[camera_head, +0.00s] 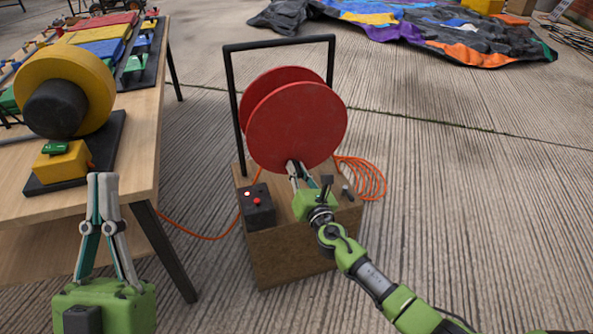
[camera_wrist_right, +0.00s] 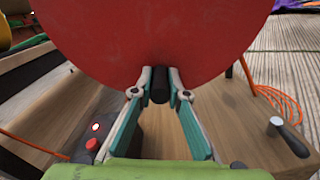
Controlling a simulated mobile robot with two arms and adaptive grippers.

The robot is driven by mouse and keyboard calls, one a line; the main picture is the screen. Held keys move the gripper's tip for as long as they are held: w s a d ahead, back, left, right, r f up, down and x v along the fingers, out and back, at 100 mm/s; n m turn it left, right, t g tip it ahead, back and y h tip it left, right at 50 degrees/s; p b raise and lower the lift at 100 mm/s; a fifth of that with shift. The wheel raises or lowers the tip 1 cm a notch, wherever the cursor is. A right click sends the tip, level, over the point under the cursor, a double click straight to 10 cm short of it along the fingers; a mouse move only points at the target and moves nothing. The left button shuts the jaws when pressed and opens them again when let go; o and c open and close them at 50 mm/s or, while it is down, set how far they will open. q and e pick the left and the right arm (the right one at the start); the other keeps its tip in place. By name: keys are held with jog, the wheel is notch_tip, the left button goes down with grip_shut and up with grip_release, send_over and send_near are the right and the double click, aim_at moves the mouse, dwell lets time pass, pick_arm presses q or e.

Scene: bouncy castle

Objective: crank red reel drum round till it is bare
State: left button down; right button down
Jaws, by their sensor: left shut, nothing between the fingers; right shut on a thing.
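The red reel drum (camera_head: 297,125) has two red discs and stands in a black frame on a wooden box (camera_head: 290,262). No cord shows between the discs from here. My right gripper (camera_head: 293,170) is at the lower part of the front disc. In the right wrist view it is shut on a black crank handle (camera_wrist_right: 160,88) that sticks out from the red disc (camera_wrist_right: 150,40). My left gripper (camera_head: 103,180) is shut and empty, upright in front of the wooden table's edge, away from the reel.
Orange cord (camera_head: 362,180) lies coiled on the ground right of the box, and a strand runs left toward the table (camera_head: 140,165). A black switch box (camera_head: 257,207) with a red button sits on the box's front left. A yellow and black blower (camera_head: 72,92) stands on the table.

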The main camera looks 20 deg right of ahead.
jog(key=shift+d, duration=0.15)
jog(key=c, duration=2)
grip_release()
jog(key=shift+o, duration=0.2)
jog(key=s, duration=1.2)
jog(key=shift+d, duration=0.2)
jog(key=shift+a, duration=0.1)
